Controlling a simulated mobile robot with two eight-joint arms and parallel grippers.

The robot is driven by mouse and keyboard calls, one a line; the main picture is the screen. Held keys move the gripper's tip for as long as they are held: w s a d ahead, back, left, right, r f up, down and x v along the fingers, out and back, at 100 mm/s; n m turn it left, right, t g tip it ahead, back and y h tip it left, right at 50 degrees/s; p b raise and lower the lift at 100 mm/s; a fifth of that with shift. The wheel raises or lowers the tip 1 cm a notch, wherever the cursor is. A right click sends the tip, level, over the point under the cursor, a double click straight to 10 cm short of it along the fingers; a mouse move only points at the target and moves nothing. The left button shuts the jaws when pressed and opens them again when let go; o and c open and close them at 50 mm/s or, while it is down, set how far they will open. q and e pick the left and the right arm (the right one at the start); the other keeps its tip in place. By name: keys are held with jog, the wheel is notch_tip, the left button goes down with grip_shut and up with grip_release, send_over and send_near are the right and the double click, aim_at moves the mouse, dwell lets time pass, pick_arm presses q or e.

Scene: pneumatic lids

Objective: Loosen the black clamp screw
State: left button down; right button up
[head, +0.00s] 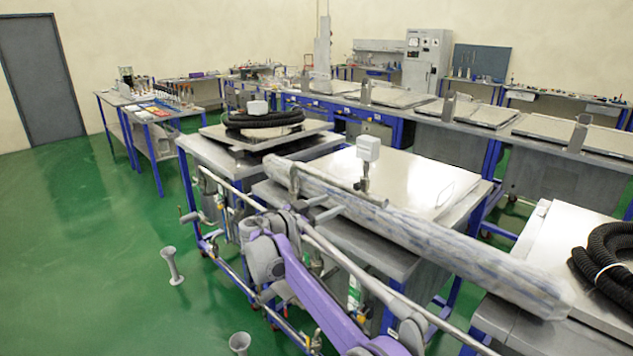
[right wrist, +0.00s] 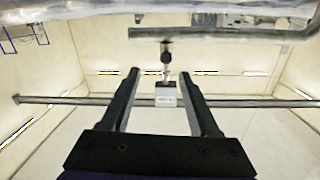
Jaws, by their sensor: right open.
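A white box (head: 368,148) stands on a short post above a grey metal rail (head: 330,180). A small dark piece (right wrist: 165,47) shows on this post in the right wrist view, close to the rail; it may be the black clamp screw, but it is too small to be sure. In that view the white box (right wrist: 166,95) appears between the fingers, farther off. My right gripper (head: 325,207) is open and empty, left of the post and a little below it, apart from it. It also shows in the right wrist view (right wrist: 160,82). My left gripper is out of view.
A long tube wrapped in clear plastic (head: 450,245) slants across, close behind my right gripper. A steel-topped table (head: 410,170) stands behind it. Black coiled hoses (head: 605,255) lie at the right. Green floor (head: 80,240) is open at the left.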

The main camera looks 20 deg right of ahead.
jog(key=w, duration=0.1)
send_near(356, 187)
jog(key=d, duration=0.2)
jog(key=shift+m, duration=0.3)
jog(key=x, duration=0.4)
jog(key=p+x, duration=0.1)
jog(key=x, duration=0.1)
jog(key=shift+w+d, duration=0.1)
jog(key=shift+w, duration=0.35)
grip_shut()
